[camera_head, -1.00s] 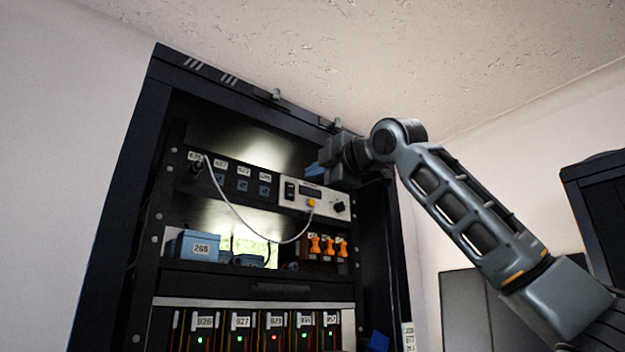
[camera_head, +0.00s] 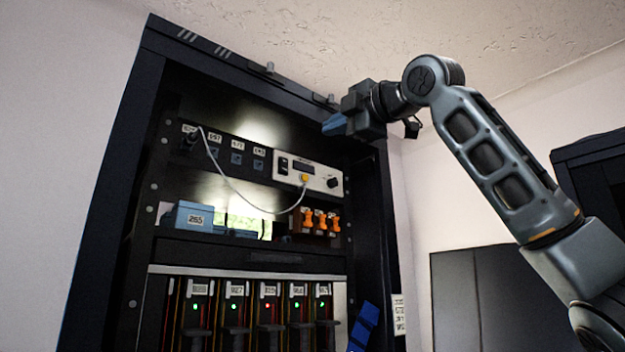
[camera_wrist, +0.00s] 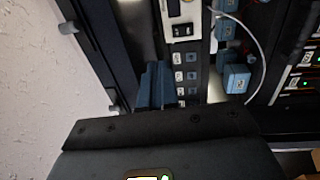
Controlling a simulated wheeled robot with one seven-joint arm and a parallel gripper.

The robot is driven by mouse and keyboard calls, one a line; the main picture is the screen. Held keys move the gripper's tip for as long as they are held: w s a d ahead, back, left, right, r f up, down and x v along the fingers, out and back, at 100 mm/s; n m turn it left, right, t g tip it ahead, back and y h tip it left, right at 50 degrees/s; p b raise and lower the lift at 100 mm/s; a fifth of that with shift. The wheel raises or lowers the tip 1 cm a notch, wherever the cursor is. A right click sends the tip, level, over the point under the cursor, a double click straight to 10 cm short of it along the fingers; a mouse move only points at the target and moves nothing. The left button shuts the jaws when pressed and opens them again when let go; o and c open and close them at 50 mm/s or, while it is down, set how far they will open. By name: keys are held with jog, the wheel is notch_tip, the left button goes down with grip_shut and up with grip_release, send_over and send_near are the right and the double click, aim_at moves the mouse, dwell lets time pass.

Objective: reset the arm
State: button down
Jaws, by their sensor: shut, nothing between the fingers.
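My gripper (camera_head: 334,125) is at the upper right of the dark rack cabinet (camera_head: 112,195), in front of its top right corner and above the white instrument panel (camera_head: 308,174). Its blue fingers are together and hold nothing. In the wrist view the blue fingers (camera_wrist: 155,88) show closed at the middle, in front of the rack's upper part. The panel (camera_wrist: 181,20) shows at the top of that view. My gripper appears apart from the panel, though the exact gap is hard to tell.
A pale cable (camera_head: 236,189) runs from the socket row to the panel's yellow plug. A blue box (camera_head: 188,217) labelled 265 and orange clips (camera_head: 320,220) sit on the shelf below. Several modules with lights (camera_head: 235,310) stand lower. A grey cabinet (camera_head: 480,295) stands at right.

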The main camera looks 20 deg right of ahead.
jog(key=w+d+f+m+t, duration=0.1)
jog(key=w+f+m, duration=0.3)
jog(key=f, duration=1)
jog(key=w+d+f+m, duration=0.1)
jog(key=w+f+m, duration=0.25)
jog(key=f, duration=1.15)
jog(key=s+a+f+m+h, duration=0.1)
jog(key=s+f+m, duration=0.2)
jog(key=f, duration=0.7)
jog(key=s+a+f+m+h, duration=0.1)
jog(key=s+f+m, duration=0.2)
jog(key=f, duration=0.6)
jog(key=s+a+f+m+h, duration=0.1)
jog(key=s+f+m, duration=0.25)
jog(key=f, duration=0.65)
jog(key=s+a+f+m+g+h, duration=0.1)
jog(key=s+f+m+h, duration=0.1)
jog(key=s+f, duration=0.85)
jog(key=s+a+f+m+g+h, duration=0.1)
jog(key=s+f+m, duration=0.2)
jog(key=s+f, duration=0.7)
jog(key=s+r+g, duration=0.1)
jog(key=s+r, duration=0.1)
jog(key=s, duration=1.1)
jog(key=s+d+r+g, duration=0.1)
jog(key=s+r, duration=0.1)
jog(key=s, duration=1.2)
jog(key=shift+s+d+g, duration=0.15)
jog(key=shift+s+g, duration=0.15)
